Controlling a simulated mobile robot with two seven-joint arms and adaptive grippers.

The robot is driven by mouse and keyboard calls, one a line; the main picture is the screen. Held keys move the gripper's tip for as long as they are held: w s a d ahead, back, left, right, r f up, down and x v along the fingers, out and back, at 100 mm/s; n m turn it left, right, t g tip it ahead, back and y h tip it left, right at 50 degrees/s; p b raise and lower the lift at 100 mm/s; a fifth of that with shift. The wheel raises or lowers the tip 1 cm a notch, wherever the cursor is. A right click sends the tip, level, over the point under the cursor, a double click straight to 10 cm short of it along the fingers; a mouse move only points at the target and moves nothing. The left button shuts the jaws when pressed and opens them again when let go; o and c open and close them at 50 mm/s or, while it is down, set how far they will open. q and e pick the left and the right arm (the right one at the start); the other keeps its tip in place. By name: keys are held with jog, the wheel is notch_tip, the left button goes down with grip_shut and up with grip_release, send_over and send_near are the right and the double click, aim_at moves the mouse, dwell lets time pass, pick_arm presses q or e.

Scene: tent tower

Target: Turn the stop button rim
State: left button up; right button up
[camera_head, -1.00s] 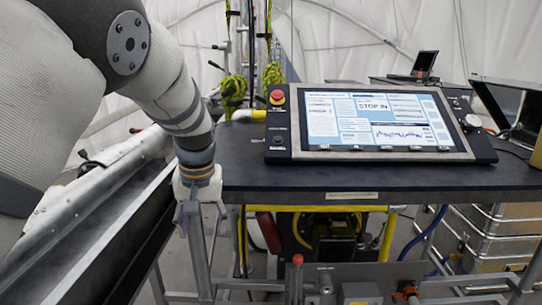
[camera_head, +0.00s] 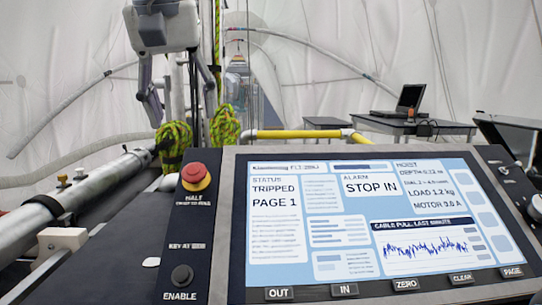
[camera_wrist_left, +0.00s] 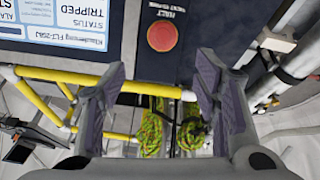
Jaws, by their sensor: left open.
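The stop button has a red cap (camera_head: 194,171) and a yellow rim (camera_head: 199,186), and sits at the upper left of the dark control panel (camera_head: 192,228), above a HALT label. My left gripper (camera_head: 172,108) hangs open and empty, above and left of the button in the head view, apart from it. In the left wrist view, the red cap (camera_wrist_left: 162,36) shows beyond and between the open fingertips (camera_wrist_left: 160,70), with nothing held. The rim is hard to make out there. My right gripper is not in view.
The panel's screen (camera_head: 340,255) reads TRIPPED and STOP IN. A black ENABLE button (camera_head: 182,276) sits below the stop button. Yellow-green rope bundles (camera_head: 174,140) and a yellow pipe (camera_head: 300,134) are behind the panel. A laptop (camera_head: 405,104) stands on a back table.

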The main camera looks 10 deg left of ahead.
aim_at(193, 168)
pick_arm(q)
jog(key=x, duration=0.7)
jog(key=s+x, duration=0.1)
jog(key=x, duration=0.3)
jog(key=shift+f, duration=0.15)
jog(key=c, duration=1.1)
